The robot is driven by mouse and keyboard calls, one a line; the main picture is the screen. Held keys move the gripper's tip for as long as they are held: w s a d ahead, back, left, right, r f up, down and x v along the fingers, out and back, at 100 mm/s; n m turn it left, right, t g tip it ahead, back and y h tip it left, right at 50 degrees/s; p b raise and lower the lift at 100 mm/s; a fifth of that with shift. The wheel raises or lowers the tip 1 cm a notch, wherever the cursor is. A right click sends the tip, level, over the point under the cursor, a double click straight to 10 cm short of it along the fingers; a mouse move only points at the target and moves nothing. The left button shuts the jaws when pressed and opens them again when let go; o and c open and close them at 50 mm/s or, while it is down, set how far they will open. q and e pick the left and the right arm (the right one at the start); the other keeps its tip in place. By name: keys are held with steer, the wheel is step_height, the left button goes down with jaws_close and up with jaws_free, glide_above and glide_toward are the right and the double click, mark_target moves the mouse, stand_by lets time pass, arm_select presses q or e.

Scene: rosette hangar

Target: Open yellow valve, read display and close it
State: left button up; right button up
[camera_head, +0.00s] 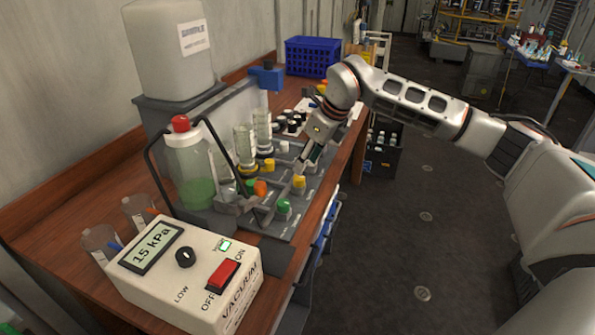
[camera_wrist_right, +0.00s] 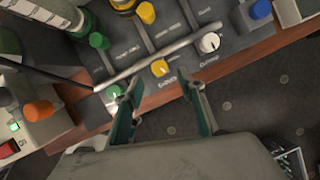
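A yellow valve knob (camera_head: 299,182) stands on the front row of the grey valve panel (camera_head: 310,203). My right gripper (camera_head: 308,162) is just above and behind this knob, fingers pointing down at the panel. In the right wrist view the open fingers (camera_wrist_right: 160,85) are spread, with the yellow knob (camera_wrist_right: 160,68) between and just beyond their tips; I see no contact. Other yellow knobs (camera_head: 268,165) sit further back on the panel. The display (camera_head: 152,247) on the white vacuum box (camera_head: 190,290) reads 15 kPa. My left gripper is not in view.
Green knobs (camera_head: 284,206) and an orange knob (camera_head: 260,187) sit close by. A thin grey bar (camera_wrist_right: 160,55) crosses the panel in the wrist view. A bottle with a red cap (camera_head: 180,124) stands behind. Dark floor (camera_head: 400,240) lies open beside the bench.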

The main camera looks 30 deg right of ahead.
mark_target(299, 177)
steer(key=shift+x, duration=3.2)
steer(key=shift+s, duration=0.15)
steer(key=c, duration=1.1)
